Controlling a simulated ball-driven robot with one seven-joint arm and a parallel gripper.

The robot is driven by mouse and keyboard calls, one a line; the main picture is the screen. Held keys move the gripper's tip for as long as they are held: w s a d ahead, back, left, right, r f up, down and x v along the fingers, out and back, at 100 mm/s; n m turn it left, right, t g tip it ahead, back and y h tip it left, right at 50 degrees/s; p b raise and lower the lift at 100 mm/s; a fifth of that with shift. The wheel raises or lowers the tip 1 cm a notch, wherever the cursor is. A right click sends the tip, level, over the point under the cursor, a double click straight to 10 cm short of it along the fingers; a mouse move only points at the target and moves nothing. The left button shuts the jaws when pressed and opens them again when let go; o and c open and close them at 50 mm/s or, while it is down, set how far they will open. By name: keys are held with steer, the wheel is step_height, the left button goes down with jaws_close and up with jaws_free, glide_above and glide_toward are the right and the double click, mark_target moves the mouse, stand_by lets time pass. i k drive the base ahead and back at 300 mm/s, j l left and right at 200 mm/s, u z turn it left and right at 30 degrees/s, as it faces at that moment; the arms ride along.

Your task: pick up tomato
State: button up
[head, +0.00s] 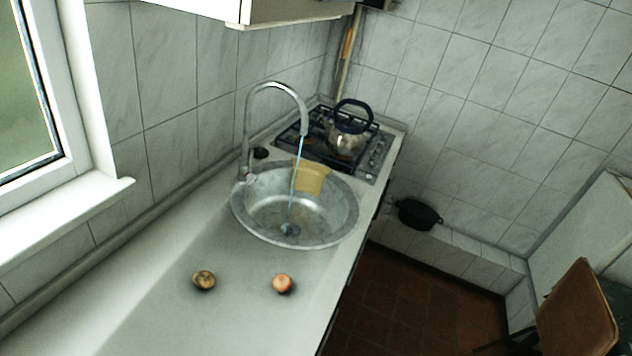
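A small round orange-red item (283,284), which looks like the tomato, rests on the grey counter (240,325) in front of the sink. A similar-sized round brown-yellow item (204,280) lies to its left, apart from it; I cannot tell exactly what it is. Both stand clear with nothing covering them. My gripper does not show in the head view.
A round metal sink (248,222) with a tall curved faucet (247,130) is behind the items, with water running and a yellow cloth-like thing (312,178) at its rim. A kettle (346,140) stands on the stove. A window ledge (70,215) is left; a brown chair (577,310) is right.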

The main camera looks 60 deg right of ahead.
mark_target(282, 282)
steer(key=z, duration=1.35)
